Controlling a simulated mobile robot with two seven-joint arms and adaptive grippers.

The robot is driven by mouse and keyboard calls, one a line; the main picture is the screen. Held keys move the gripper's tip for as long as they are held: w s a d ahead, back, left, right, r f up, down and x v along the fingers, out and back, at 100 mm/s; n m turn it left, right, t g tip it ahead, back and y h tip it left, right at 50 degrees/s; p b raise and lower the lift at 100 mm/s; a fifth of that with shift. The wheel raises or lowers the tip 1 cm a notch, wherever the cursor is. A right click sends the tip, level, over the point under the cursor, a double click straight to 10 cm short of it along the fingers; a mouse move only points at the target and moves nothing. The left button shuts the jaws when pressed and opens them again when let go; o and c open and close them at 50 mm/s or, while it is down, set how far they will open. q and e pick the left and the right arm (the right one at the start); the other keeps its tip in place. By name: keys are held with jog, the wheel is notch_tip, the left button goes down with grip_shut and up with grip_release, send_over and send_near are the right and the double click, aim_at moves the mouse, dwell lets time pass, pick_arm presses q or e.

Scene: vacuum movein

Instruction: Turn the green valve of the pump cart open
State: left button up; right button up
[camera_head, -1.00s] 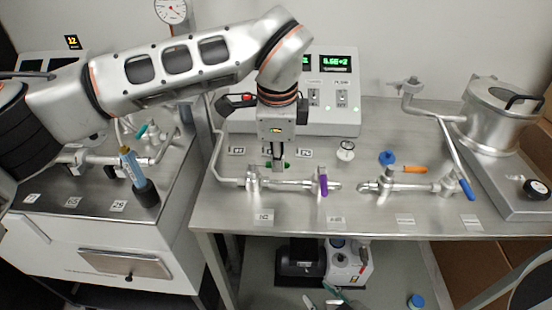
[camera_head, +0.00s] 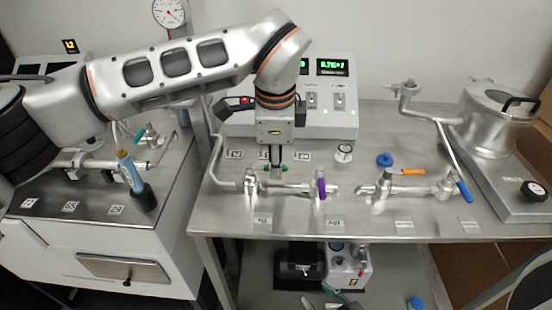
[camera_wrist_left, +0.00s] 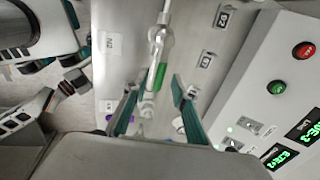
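The green valve handle (camera_wrist_left: 160,76) lies roughly in line with the metal pipe in the left wrist view. In the head view only small green parts (camera_head: 284,168) show beside my left gripper (camera_head: 272,165), just behind the pipe above the N2 label. My left gripper also shows in the left wrist view (camera_wrist_left: 156,86). Its two fingers are apart, one on each side of the green handle; I cannot tell whether either touches it. My right gripper (camera_head: 322,302) shows only partly at the bottom edge of the head view, and its opening is unclear.
A purple handle (camera_head: 321,188) sits just right on the same pipe. Orange (camera_head: 407,172) and blue (camera_head: 465,191) handles are farther right, below a metal chamber (camera_head: 493,118). The control box (camera_head: 335,108) stands behind. The table front (camera_head: 350,230) is mostly clear.

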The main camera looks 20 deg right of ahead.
pick_arm(q)
notch_tip(320, 180, up, 12)
jog(key=s, duration=0.2)
jog(key=shift+a, duration=0.35)
jog(key=shift+s+f, duration=0.1)
jog(key=shift+f, duration=0.05)
